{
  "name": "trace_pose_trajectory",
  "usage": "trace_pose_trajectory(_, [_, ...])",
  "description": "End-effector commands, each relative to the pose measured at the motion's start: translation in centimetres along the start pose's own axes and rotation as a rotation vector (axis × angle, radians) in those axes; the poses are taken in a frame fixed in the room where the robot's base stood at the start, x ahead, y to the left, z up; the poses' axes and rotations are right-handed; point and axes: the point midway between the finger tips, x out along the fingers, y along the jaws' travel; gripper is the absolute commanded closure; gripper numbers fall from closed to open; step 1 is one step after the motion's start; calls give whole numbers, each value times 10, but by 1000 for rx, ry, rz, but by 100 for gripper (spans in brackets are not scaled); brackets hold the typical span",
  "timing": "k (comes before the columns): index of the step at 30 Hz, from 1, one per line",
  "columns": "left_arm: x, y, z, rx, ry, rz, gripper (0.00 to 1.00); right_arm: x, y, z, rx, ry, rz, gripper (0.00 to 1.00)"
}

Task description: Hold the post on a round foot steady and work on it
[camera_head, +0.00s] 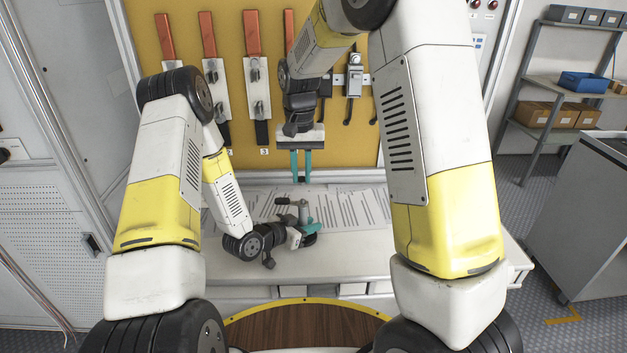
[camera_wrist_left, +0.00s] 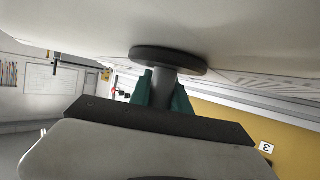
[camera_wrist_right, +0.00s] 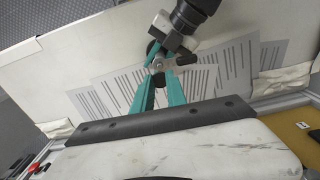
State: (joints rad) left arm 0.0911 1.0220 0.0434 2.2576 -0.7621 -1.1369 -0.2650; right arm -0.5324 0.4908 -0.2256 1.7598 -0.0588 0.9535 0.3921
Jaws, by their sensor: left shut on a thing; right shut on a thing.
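The post (camera_wrist_left: 164,88) is a grey cylinder on a dark round foot (camera_wrist_left: 168,60), seen close in the left wrist view. My left gripper (camera_head: 305,232) is shut on the post low over the white bench, with a teal finger on each side. In the left wrist view the foot is close to the white bench surface; whether they touch is unclear. A metal head with side arms (camera_wrist_right: 162,64) shows at the post. My right gripper (camera_wrist_right: 158,86) points down from above, shut on a small grey part at that head, largely hidden between its teal fingers.
Printed sheets (camera_head: 352,207) lie on the white bench (camera_head: 350,245) around the post. Bare bench lies in front and to the right.

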Motion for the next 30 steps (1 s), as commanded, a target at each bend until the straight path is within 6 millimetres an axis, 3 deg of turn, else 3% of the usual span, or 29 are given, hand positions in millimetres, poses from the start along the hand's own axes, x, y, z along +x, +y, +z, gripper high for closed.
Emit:
trace_pose_trajectory(8, [-1, 1, 6, -5, -14, 2, 100, 1, 1, 0, 1, 0, 0, 100])
trace_pose_trajectory(21, [-1, 1, 6, -5, -14, 2, 100, 37, 1, 0, 2, -1, 1, 100])
trace_pose_trajectory(30, [-1, 1, 6, -5, -14, 1, 100, 46, 0, 0, 2, 1, -1, 100])
